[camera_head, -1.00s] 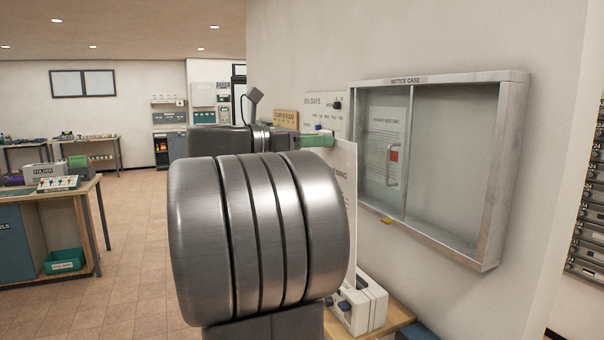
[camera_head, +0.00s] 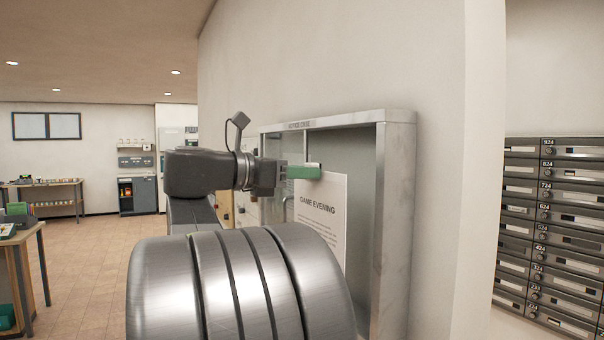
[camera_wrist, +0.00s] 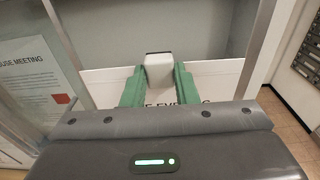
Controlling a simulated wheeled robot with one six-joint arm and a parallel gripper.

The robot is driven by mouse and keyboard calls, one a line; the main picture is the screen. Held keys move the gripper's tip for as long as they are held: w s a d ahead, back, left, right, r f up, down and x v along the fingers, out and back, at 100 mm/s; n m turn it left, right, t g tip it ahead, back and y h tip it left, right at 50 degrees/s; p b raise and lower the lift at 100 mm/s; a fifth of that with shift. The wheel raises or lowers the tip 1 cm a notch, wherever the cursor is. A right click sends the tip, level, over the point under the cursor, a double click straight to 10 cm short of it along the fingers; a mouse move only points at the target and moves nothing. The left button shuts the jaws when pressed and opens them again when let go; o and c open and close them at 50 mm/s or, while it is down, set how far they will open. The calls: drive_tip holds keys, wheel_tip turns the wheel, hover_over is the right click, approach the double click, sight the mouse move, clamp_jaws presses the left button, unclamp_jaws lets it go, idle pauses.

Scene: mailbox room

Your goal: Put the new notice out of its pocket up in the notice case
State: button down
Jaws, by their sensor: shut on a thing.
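My gripper (camera_head: 305,171) has green fingers. It is shut on the top of the new notice (camera_head: 320,218), a white sheet headed GAME EVENING, which hangs upright. In the wrist view a pale block (camera_wrist: 159,70) sits between the fingers (camera_wrist: 158,88), and the notice (camera_wrist: 215,80) spreads to both sides. The notice case (camera_head: 395,215) is a grey metal frame on the wall. The notice overlaps its right half; I cannot tell whether it touches the back panel (camera_wrist: 180,28). Another notice, with a red mark, hangs in the left half (camera_wrist: 35,80). The pocket is not identifiable.
The case's right side wall stands close to the right of the notice, and a middle upright (camera_wrist: 68,50) stands to the left. Numbered mailboxes (camera_head: 560,220) line the wall at right. Tiled floor (camera_head: 90,270) is clear at left.

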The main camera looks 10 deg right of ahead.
drive_tip(key=b, duration=0.1)
approach(361, 170)
drive_tip(key=shift+p+x, duration=0.75)
drive_tip(key=shift+x, duration=1.6)
drive_tip(key=shift+p, duration=0.7)
drive_tip(key=shift+w+d, duration=0.25)
drive_tip(key=shift+d, duration=0.45)
idle(0.3)
